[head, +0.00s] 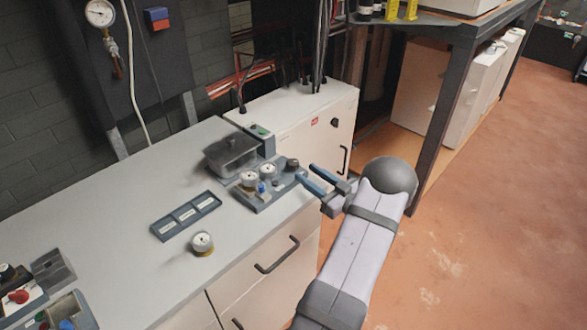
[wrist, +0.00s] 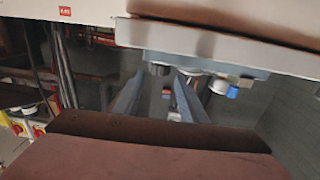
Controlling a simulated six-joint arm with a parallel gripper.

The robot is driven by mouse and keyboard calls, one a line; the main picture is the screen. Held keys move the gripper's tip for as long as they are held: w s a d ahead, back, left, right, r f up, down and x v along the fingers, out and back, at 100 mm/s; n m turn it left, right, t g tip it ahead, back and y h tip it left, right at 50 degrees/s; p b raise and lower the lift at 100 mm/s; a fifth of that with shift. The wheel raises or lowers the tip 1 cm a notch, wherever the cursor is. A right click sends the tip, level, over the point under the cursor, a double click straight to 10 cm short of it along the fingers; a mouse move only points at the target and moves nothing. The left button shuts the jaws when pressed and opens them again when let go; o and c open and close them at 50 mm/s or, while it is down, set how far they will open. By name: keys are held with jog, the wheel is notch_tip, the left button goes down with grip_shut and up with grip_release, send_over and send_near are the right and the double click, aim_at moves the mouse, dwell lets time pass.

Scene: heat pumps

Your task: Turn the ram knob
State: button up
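A small blue-grey panel (head: 268,190) sits on the right end of the grey counter. It carries two round white gauges (head: 249,180), a blue knob (head: 262,187) and a dark round knob (head: 292,163) at its right corner. I cannot read any label to confirm which is the ram knob. My gripper (head: 306,172) is just right of the dark knob, with its two fingers spread and nothing between them. In the wrist view, the dark knob (wrist: 159,69) lies ahead between the open fingertips (wrist: 158,76), apparently apart from them. The blue knob (wrist: 232,92) is further right.
A clear-lidded grey box (head: 231,153) stands behind the panel. A labelled tray (head: 186,215) and a loose gauge (head: 202,243) lie on the counter. A white cabinet (head: 310,125) stands behind. Other control panels (head: 65,315) are at bottom left.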

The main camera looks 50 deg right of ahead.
aim_at(297, 167)
jog(key=shift+w+r+p, duration=0.15)
jog(key=shift+w+p, duration=0.2)
jog(key=shift+w, duration=0.5)
jog(key=shift+w+d+p, duration=0.2)
jog(key=shift+w+p, duration=0.5)
jog(key=shift+w, duration=2.15)
jog(key=c, duration=0.8)
